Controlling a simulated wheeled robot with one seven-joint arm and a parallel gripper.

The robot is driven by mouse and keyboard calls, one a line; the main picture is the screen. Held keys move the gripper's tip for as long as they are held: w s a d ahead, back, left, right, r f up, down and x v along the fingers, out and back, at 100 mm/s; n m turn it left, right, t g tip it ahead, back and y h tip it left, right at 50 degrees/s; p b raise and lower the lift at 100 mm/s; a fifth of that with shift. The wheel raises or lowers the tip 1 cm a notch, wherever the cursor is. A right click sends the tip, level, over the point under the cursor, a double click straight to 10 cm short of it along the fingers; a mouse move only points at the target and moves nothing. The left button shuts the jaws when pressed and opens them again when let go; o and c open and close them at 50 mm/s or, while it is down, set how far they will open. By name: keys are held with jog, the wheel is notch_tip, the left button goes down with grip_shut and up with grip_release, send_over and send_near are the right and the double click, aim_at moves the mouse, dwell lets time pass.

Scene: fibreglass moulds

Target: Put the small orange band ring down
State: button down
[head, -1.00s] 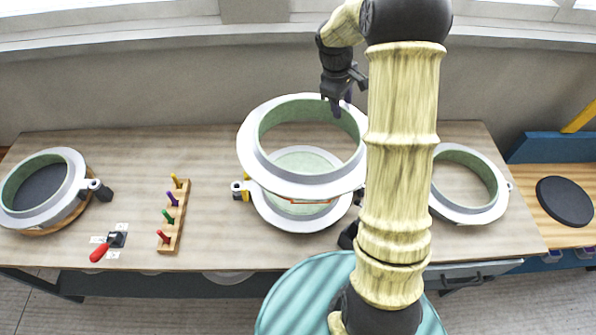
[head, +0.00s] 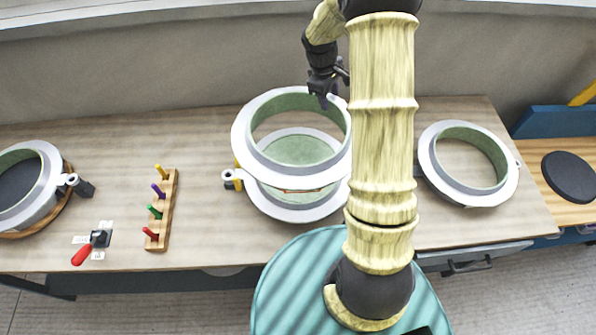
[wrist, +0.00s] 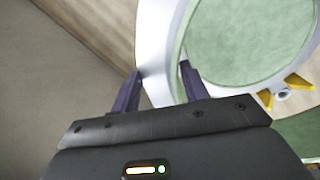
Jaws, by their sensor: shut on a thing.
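A large white ring with a green inner wall (head: 245,142) hangs over the middle mould in the head view. A short orange-red strip shows at its near lower edge, which fits the orange band ring. My gripper (head: 323,98) is shut on its far rim; in the wrist view my two dark fingers (wrist: 158,88) straddle the white rim (wrist: 152,40). The mould below (head: 300,212) is a white ring with a pale green floor. The held ring sits a little toward the back left of it and looks raised; contact between them cannot be told.
A yellow clamp (head: 238,176) is at the mould's left. Another white and green ring (head: 431,172) lies to the right. A rack of coloured pegs (head: 168,212), a red-handled toggle (head: 88,250) and a dark-floored mould (head: 50,185) are left. Table between rack and mould is clear.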

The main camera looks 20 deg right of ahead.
aim_at(327, 116)
jog(key=shift+a+x, duration=0.25)
jog(key=shift+x, duration=0.75)
jog(key=shift+f, duration=0.1)
jog(key=shift+a+p+x, duration=0.2)
jog(key=shift+x, duration=0.8)
jog(key=shift+a+p+x, duration=0.15)
jog(key=shift+a+x, duration=0.1)
jog(key=shift+x, duration=0.75)
jog(key=shift+a+p+x, duration=0.2)
jog(key=shift+x, duration=0.8)
jog(key=shift+s+f, duration=0.1)
jog(key=shift+f, duration=0.15)
jog(key=shift+a+p+x, duration=0.2)
jog(key=shift+p+x, duration=0.05)
jog(key=shift+x, duration=0.65)
jog(key=shift+a+p+x, duration=0.2)
jog(key=shift+p+x, duration=0.05)
jog(key=shift+x, duration=0.6)
jog(key=shift+f, duration=0.1)
jog(key=shift+s, duration=0.1)
